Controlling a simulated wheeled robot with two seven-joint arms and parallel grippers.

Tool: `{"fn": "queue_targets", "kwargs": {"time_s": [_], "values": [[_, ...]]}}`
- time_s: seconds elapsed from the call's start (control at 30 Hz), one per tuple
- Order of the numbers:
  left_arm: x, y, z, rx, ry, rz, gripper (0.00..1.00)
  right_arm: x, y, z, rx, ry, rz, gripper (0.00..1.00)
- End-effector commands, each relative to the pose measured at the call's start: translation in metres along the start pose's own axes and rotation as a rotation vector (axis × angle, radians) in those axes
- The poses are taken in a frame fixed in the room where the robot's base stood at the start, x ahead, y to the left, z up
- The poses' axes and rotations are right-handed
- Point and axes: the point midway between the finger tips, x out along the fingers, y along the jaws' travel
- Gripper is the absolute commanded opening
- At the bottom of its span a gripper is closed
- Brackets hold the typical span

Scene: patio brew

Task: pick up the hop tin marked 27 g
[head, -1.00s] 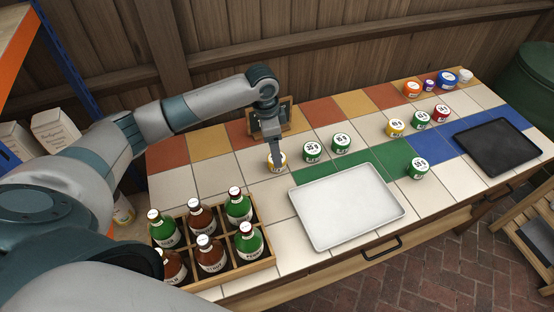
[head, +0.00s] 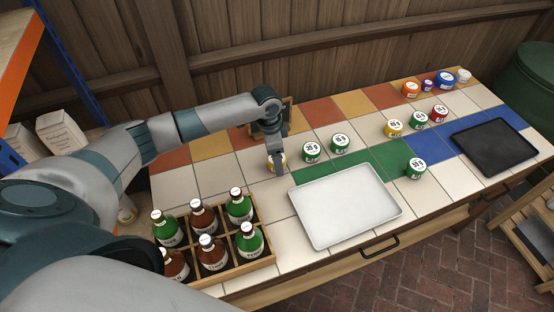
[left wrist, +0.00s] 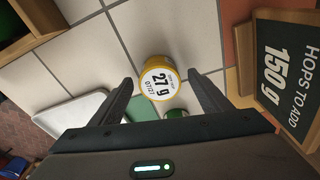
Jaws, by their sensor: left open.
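The hop tin marked 27 g (left wrist: 158,77) is yellow with a white lid. In the left wrist view it stands upright on a pale tile, between and beyond the tips of my open left gripper (left wrist: 160,88). In the head view the tin (head: 271,163) is mostly hidden behind my left gripper (head: 281,168). The gripper is over it from above; I cannot tell whether the fingers touch it. My right gripper is not in view.
Two green tins (head: 311,151) (head: 340,143) stand right of it. A white tray (head: 345,205) lies in front, with a bottle crate (head: 262,264) at left. A "150 g" board (left wrist: 285,75) stands behind. Several tins and a black tray (head: 495,146) are farther right.

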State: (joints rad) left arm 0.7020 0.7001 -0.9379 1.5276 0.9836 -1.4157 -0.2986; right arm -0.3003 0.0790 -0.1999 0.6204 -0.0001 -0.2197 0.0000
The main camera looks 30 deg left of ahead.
Motion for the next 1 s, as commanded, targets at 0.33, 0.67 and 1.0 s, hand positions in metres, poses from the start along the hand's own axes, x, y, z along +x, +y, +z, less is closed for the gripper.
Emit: {"fn": "queue_targets", "kwargs": {"time_s": [0.33,0.67,1.0], "values": [[0.0117,0.0001,0.0005,0.000,0.000,-0.001,0.71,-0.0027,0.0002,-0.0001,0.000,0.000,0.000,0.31],[0.0114,0.0000,0.0005,0.000,0.000,-0.001,0.59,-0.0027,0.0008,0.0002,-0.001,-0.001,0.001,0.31],[0.0111,-0.0001,0.0003,0.000,0.000,-0.001,0.26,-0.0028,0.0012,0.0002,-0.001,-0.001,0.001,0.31]]}}
